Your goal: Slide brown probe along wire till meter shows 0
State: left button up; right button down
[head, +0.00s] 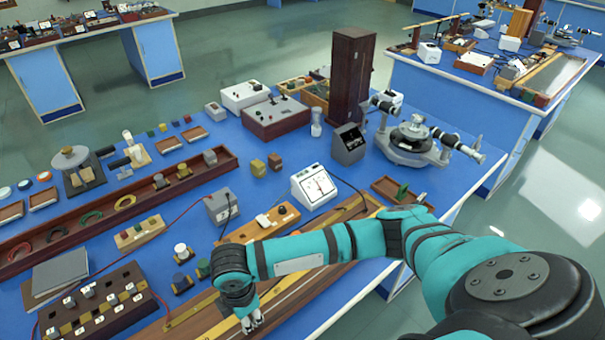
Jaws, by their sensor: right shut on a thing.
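My right gripper (251,322), on the teal arm that comes in from the right, points down at the long wooden wire board (284,312). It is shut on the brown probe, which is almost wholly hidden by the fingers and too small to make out. Yellow scale strips (190,313) run along the board, and the thin wire is too fine to see. My forearm covers part of the board's middle. The white meter (314,186) stands upright behind the board with its dial facing me; its needle reading is too small to tell. My left gripper is not in view.
A grey box (221,207), a wooden key block (277,220) and small terminals (181,251) stand close behind the board. A dark resistance box (94,303) is at the left. A spectrometer (413,142) stands at the back right. Red and black leads cross the bench.

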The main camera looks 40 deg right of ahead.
aim_at(236, 337)
jog(key=shift+s+a+f, duration=0.1)
jog(key=shift+s+f, duration=0.15)
dwell(0.4)
jog(key=shift+a+r+p, duration=0.1)
jog(key=shift+a+p, duration=0.3)
jog(key=shift+a, duration=0.25)
jog(key=shift+w+a+p, duration=0.1)
jog(key=shift+a+p, duration=0.3)
jog(key=shift+a, duration=0.8)
jog(key=shift+w+a+r, duration=0.1)
jog(key=shift+r, duration=0.05)
jog(key=shift+p, duration=0.35)
jog(key=shift+s+f, duration=0.25)
jog(key=shift+f, duration=0.1)
dwell(3.4)
jog(key=c, duration=1.4)
grip_release()
jog(key=shift+o, duration=1.4)
jog(key=shift+w+r, duration=0.1)
jog(key=shift+w, duration=0.1)
